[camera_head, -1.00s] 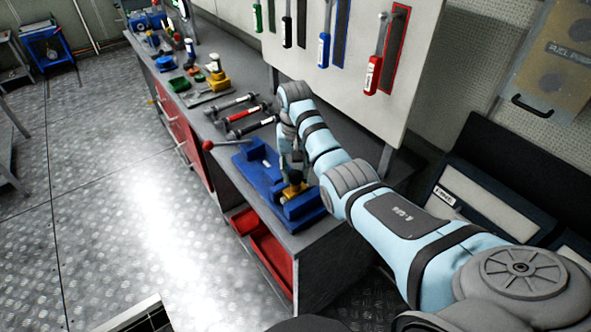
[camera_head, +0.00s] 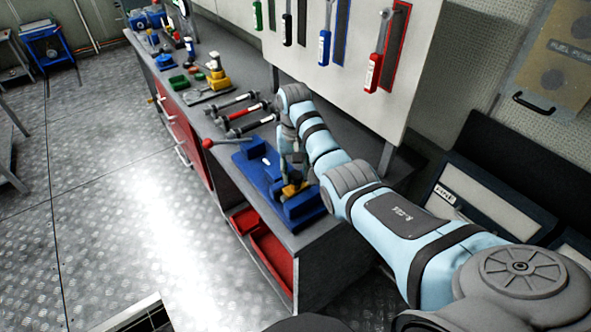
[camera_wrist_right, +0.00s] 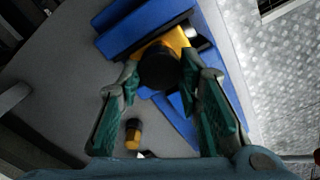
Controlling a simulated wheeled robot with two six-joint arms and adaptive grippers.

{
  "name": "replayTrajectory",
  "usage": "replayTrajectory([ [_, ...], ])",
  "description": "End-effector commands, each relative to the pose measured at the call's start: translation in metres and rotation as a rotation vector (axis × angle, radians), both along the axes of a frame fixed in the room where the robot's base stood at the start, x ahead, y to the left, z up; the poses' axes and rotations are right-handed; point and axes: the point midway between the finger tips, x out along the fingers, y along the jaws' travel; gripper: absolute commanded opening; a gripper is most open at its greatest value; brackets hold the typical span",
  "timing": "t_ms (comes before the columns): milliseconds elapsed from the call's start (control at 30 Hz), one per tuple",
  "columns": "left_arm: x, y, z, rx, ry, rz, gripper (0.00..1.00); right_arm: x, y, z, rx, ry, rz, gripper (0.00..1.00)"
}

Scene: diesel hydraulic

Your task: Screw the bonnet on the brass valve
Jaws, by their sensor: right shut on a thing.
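The brass valve (camera_wrist_right: 176,39) is yellow and sits in the blue vise (camera_wrist_right: 128,38) on the bench. It also shows in the head view (camera_head: 296,190), low between the jaws of the blue vise (camera_head: 252,172). My right gripper (camera_wrist_right: 160,72) points down over the valve, its green fingers shut on the sides of a dark round piece, the bonnet (camera_wrist_right: 159,67). The bonnet lies over the valve and hides its mouth, so I cannot tell how they meet. In the head view, my right gripper (camera_head: 291,178) partly covers the valve. My left gripper is not in view.
A small black-and-yellow piece (camera_wrist_right: 133,134) lies on the bench near the vise.

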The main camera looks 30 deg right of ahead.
Motion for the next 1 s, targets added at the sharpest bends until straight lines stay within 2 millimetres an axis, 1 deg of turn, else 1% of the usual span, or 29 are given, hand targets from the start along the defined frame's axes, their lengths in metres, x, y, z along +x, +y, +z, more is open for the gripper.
replayTrajectory([
  [633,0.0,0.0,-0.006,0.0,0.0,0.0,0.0,0.0,0.0,-0.015,0.0,0.0,0.0,0.21],
  [667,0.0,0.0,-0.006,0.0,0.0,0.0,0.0,0.0,0.0,-0.015,0.0,0.0,0.0,0.35],
  [700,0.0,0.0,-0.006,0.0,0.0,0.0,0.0,0.0,0.0,-0.014,0.0,0.0,0.0,0.42],
  [800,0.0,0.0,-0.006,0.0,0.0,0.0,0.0,0.0,0.0,-0.014,0.0,0.0,0.0,0.55],
  [1000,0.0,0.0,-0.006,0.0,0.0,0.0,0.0,0.0,0.0,-0.014,0.0,0.0,0.0,0.55],
])
